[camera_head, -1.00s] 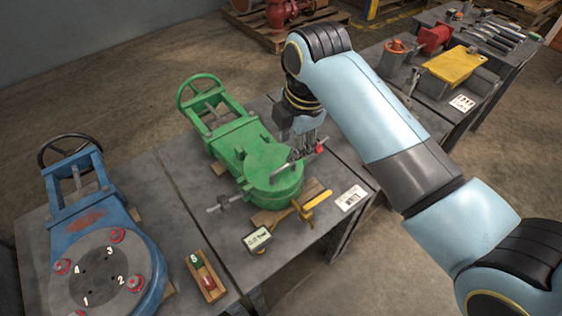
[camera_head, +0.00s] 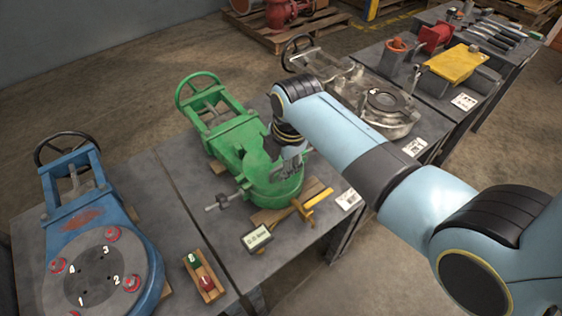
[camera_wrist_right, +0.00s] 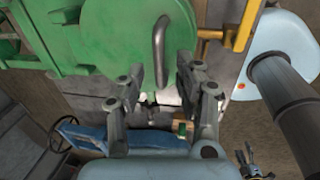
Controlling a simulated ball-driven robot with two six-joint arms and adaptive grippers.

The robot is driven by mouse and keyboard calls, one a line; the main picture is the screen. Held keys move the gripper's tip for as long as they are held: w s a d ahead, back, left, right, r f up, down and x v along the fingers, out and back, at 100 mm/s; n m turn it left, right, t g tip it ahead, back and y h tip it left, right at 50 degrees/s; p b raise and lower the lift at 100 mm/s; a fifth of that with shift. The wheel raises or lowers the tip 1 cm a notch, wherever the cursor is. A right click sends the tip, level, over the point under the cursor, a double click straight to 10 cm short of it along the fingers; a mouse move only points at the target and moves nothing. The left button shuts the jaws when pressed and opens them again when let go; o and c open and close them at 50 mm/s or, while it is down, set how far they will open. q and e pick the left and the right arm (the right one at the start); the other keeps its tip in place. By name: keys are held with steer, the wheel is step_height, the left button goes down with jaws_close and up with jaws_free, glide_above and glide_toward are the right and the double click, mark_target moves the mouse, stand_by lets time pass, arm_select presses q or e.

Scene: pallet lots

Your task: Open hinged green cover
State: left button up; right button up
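The green cover (camera_head: 258,168) lies flat and shut on the round end of the green valve body (camera_head: 215,120). A curved metal handle (camera_wrist_right: 160,38) stands on the cover in the right wrist view. My right gripper (camera_head: 289,172) is low over the cover in the head view. In the wrist view my right gripper (camera_wrist_right: 162,75) has its two fingers spread, with the lower end of the handle close to the gap between them. I cannot tell whether they touch it. My left gripper is not in the head view; a small dark forked shape at the wrist view's lower right may be it.
A T-handled screw (camera_head: 222,201) sticks out beside the cover. A yellow-handled part (camera_head: 312,203), a small display (camera_head: 257,237) and a wooden block (camera_head: 203,277) are nearby. A blue valve (camera_head: 75,210) stands left, a silver one (camera_head: 395,112) right, behind my arm.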

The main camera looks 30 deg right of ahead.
jaws_close()
stand_by(0.3)
steer(key=shift+d+r, duration=0.1)
